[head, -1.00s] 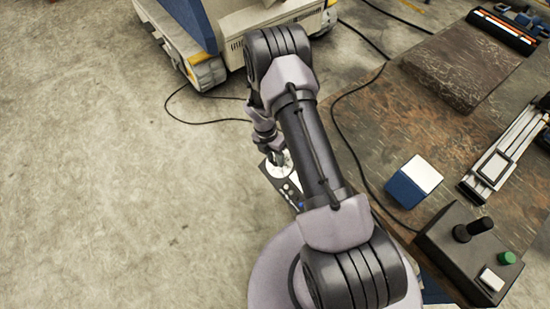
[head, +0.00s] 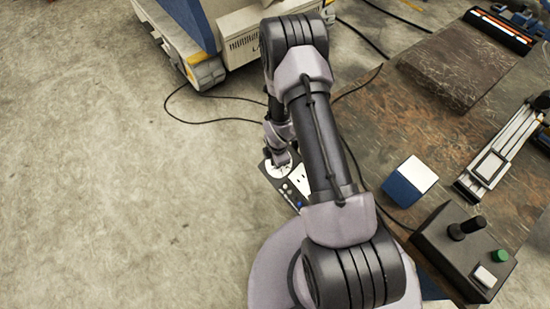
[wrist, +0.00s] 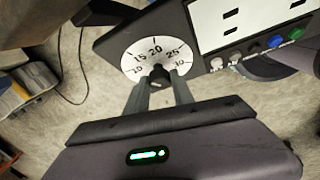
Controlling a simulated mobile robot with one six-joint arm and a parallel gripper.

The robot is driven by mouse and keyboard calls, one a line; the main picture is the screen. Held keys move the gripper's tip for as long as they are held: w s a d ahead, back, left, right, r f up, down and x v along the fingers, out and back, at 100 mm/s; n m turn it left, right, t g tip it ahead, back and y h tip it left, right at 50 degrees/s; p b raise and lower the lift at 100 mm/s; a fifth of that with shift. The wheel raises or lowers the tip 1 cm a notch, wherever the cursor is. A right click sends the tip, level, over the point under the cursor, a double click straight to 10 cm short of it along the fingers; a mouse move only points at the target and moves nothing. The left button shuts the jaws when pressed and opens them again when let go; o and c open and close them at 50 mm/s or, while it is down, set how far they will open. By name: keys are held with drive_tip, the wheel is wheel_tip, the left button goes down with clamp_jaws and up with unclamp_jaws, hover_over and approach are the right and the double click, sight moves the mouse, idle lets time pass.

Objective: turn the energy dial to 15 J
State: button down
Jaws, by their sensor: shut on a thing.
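The energy dial (wrist: 150,52) has a white round face with marks 10, 15, 20, 25 and 30, on a dark panel (wrist: 112,40) in the wrist view. Its dark knob (wrist: 157,71) stands at the face's lower middle, between my fingers. My gripper (wrist: 160,84) is shut on the knob. The fingers and knob hide the lower part of the dial, and I cannot tell which mark the knob points at. In the head view the dial (head: 281,171) shows partly under my gripper (head: 280,160).
On the same panel are a white plate with slots (wrist: 235,22), a blue button (wrist: 275,41), a green button (wrist: 296,34) and small white knobs. A table (head: 400,125) to the right holds a blue-and-white box (head: 410,182) and a control box (head: 465,250). Floor to the left is clear.

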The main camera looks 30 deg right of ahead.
drive_tip(key=shift+f+m+b, duration=0.15)
drive_tip(key=shift+m+b, duration=0.15)
drive_tip(key=shift+b, duration=0.3)
drive_tip(key=shift+t, duration=0.3)
drive_tip(key=shift+m+b, duration=0.3)
drive_tip(key=c, duration=1.1)
unclamp_jaws()
drive_tip(key=shift+r, duration=0.25)
drive_tip(key=p+v, duration=0.6)
drive_tip(key=v, duration=1.1)
drive_tip(key=shift+s+a+r, duration=0.1)
drive_tip(key=shift+s, duration=0.1)
